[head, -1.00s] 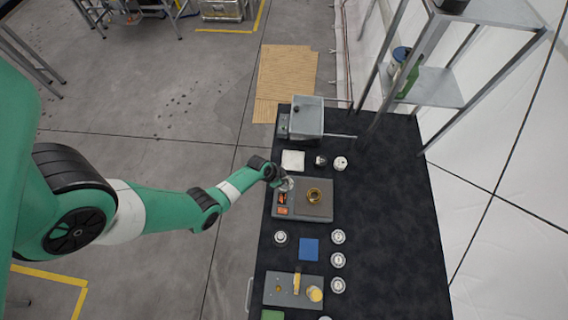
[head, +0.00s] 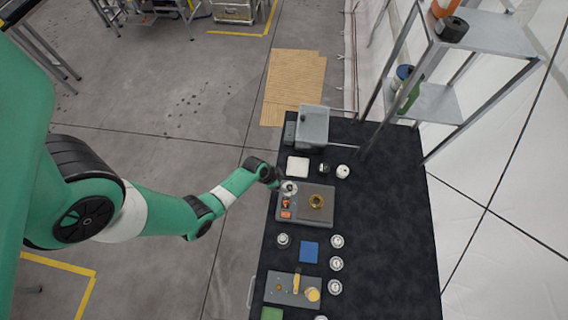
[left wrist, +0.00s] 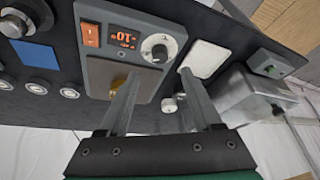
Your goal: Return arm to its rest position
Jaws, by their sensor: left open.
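My left arm (head: 165,213) is green with white bands and comes in from the left in the head view. Its gripper (head: 279,184) is over the left edge of the dark bench, beside the knob of a grey hotplate-like device (head: 320,191). In the left wrist view the two grey fingers (left wrist: 159,76) are apart with nothing between them. Beyond them the device shows a round knob (left wrist: 159,47), an orange switch (left wrist: 90,34) and a lit display (left wrist: 123,38). A brass ring-like part (head: 317,201) sits on the device. My right gripper is not in view.
A grey box-shaped machine (head: 313,126) and a white square (head: 298,166) are at the bench's far end. A blue square (head: 309,252), several round pieces and a grey tray (head: 276,287) are nearer. The bench's right side is clear. A metal shelf (head: 438,102) stands at right.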

